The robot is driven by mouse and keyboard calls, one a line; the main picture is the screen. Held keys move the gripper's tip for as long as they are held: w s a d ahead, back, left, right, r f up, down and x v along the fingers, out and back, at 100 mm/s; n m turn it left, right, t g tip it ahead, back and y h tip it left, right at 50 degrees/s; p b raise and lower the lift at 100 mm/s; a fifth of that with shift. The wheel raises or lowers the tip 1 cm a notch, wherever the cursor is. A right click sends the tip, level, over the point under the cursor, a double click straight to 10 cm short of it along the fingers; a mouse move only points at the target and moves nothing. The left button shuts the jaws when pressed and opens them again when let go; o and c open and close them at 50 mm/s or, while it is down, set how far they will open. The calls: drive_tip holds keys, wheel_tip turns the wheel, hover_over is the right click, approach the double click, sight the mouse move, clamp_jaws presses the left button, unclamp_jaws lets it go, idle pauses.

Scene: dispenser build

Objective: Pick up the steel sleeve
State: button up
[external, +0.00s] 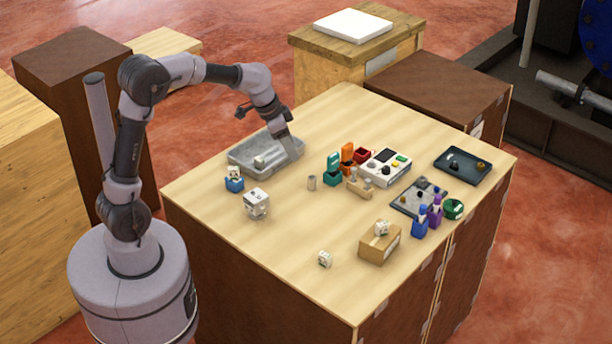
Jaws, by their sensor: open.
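Green (332,172), orange (347,156) and red boxes stand near a white control panel (384,168). A wooden holder (358,186), a white block (256,203), a blue cup (234,184) and a cardboard box (379,246) are also there.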

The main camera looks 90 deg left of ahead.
drive_tip(key=n, duration=0.1)
approach(311, 177)
drive_tip(key=b+x, duration=0.1)
drive_tip(key=x, duration=0.1)
drive_tip(key=b+x, duration=0.1)
drive_tip(key=x, duration=0.2)
drive_tip(key=shift+s+a+b, duration=0.2)
drive_tip(key=shift+b, duration=0.15)
drive_tip(key=x, duration=0.1)
drive_tip(key=b+x, duration=0.1)
drive_tip(key=x, duration=0.3)
drive_tip(key=shift+w+d+b, duration=0.2)
drive_tip(key=shift+d+b, duration=0.1)
drive_tip(key=shift+w+f, duration=0.15)
drive_tip(key=shift+f, duration=0.15)
drive_tip(key=shift+r, duration=0.15)
drive_tip(key=shift+c, duration=0.4)
clamp_jaws()
